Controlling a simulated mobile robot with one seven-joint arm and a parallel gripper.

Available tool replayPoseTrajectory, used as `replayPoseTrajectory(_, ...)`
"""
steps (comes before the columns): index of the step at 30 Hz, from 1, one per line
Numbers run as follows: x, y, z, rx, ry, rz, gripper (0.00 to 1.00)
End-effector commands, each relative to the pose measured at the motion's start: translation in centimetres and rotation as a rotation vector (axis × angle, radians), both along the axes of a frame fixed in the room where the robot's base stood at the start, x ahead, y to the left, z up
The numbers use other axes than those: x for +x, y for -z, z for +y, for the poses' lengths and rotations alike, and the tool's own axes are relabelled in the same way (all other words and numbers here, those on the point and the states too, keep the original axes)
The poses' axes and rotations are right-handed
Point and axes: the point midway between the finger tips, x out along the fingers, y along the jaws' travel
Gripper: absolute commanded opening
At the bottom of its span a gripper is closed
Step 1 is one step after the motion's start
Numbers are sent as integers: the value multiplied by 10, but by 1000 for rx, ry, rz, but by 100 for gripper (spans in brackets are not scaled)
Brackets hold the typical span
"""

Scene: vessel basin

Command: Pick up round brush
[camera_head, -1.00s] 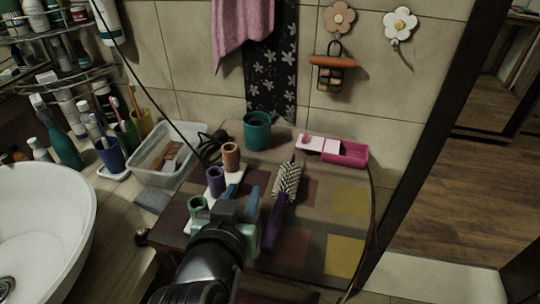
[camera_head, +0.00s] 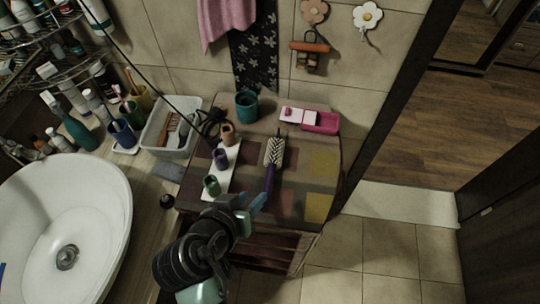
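The round brush (camera_head: 273,157) lies on the small patterned table, with pale bristles toward the back and a purple handle toward the front. My gripper (camera_head: 251,201) is at the table's front, just left of the brush handle's lower end. Its blue fingers appear apart with nothing clearly between them. Whether a finger touches the handle cannot be told from this view.
A white holder (camera_head: 226,160) with brown, purple and green cups stands left of the brush. A teal cup (camera_head: 246,105) and a pink box (camera_head: 320,122) are behind. A clear bin (camera_head: 171,128) and a sink (camera_head: 62,215) are left. The table's right side is clear.

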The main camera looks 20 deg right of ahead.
Motion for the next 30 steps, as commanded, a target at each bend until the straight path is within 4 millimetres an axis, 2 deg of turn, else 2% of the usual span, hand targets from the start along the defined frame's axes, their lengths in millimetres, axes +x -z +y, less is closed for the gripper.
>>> replayPoseTrajectory(3, 11, 15, -14, -1, 4, 2, 38)
replayPoseTrajectory(9, 26, 36, -30, 1, 3, -1, 38)
replayPoseTrajectory(17, 34, 45, -38, 1, 2, -2, 38)
replayPoseTrajectory(30, 56, 76, -62, 2, 1, -3, 38)
